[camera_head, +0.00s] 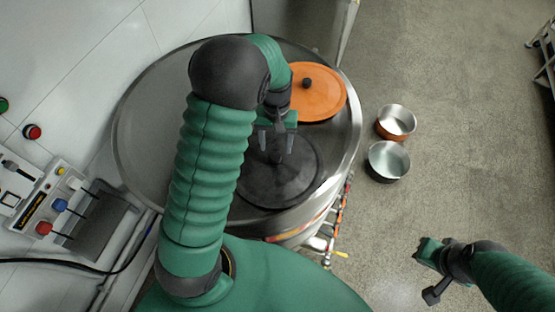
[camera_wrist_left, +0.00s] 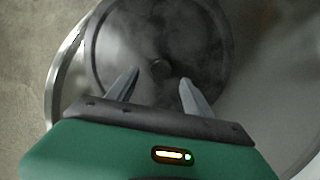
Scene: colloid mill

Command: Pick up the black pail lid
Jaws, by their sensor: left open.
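The black pail lid (camera_head: 288,180) lies flat on the round steel top of the mill, partly hidden in the head view by my left arm. In the left wrist view the lid (camera_wrist_left: 190,40) is a dark disc with a small round knob (camera_wrist_left: 161,69) in its middle. My left gripper (camera_head: 274,150) is over the lid, fingers pointing down. In the left wrist view its two fingers (camera_wrist_left: 160,84) are apart with nothing between them, and the knob shows just beyond the fingertips. My right gripper (camera_head: 425,275) is at the lower right, over the floor; its fingers are unclear.
An orange lid (camera_head: 325,95) with a black knob lies beside the black lid on the steel top (camera_head: 150,130). Two pots, orange (camera_head: 397,122) and black (camera_head: 388,162), stand on the floor to the right. A control panel (camera_head: 35,200) is at the left. Open floor lies right.

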